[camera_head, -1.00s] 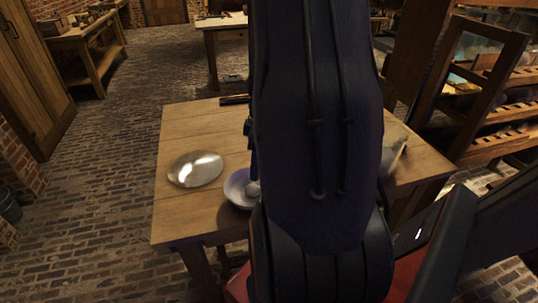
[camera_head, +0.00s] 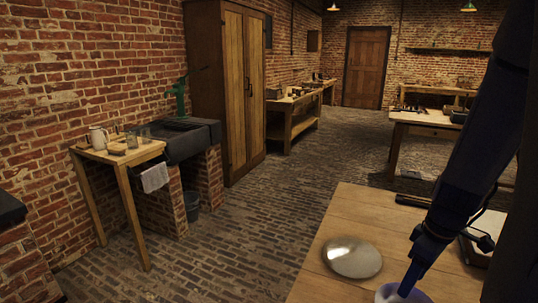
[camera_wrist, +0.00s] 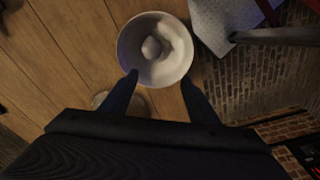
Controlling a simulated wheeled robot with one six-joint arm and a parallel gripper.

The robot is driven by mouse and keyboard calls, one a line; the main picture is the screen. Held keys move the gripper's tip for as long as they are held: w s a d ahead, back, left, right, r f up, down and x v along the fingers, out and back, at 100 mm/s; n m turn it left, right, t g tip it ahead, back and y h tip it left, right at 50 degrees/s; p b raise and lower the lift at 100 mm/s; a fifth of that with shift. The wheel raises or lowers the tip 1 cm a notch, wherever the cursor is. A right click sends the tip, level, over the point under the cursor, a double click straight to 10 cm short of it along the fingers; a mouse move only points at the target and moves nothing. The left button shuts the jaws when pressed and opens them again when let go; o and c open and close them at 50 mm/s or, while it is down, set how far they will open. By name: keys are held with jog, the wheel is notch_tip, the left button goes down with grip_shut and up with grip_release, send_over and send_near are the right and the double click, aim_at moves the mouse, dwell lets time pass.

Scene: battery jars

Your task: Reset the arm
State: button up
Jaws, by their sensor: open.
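My gripper (camera_head: 409,285) is at the lower right of the head view, pointing down over a white bowl (camera_head: 388,294) on the wooden table (camera_head: 335,222). In the wrist view my gripper (camera_wrist: 158,85) has its two dark fingers apart, with nothing between them. The bowl (camera_wrist: 174,75) lies just beyond the fingertips and holds a small pale rounded thing, which I cannot identify. The gap between fingertips and bowl is hard to judge.
A shiny round plate (camera_head: 352,257) lies on the table left of the bowl. A white cloth-like sheet (camera_wrist: 218,25) shows beside the bowl. At the far left stand a small side table (camera_head: 118,155), a dark sink (camera_head: 185,138) and a tall cupboard (camera_head: 230,90). The brick floor between is clear.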

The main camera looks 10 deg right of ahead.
jog(key=s+a+r+m, duration=0.1)
jog(key=a+r+m, duration=0.1)
jog(key=a, duration=0.8)
jog(key=s+a+r+m, duration=0.1)
jog(key=a+m, duration=0.3)
jog(key=a, duration=0.7)
jog(key=shift+s+r+h, duration=0.3)
jog(key=shift+r+h, duration=0.1)
jog(key=shift+r, duration=0.5)
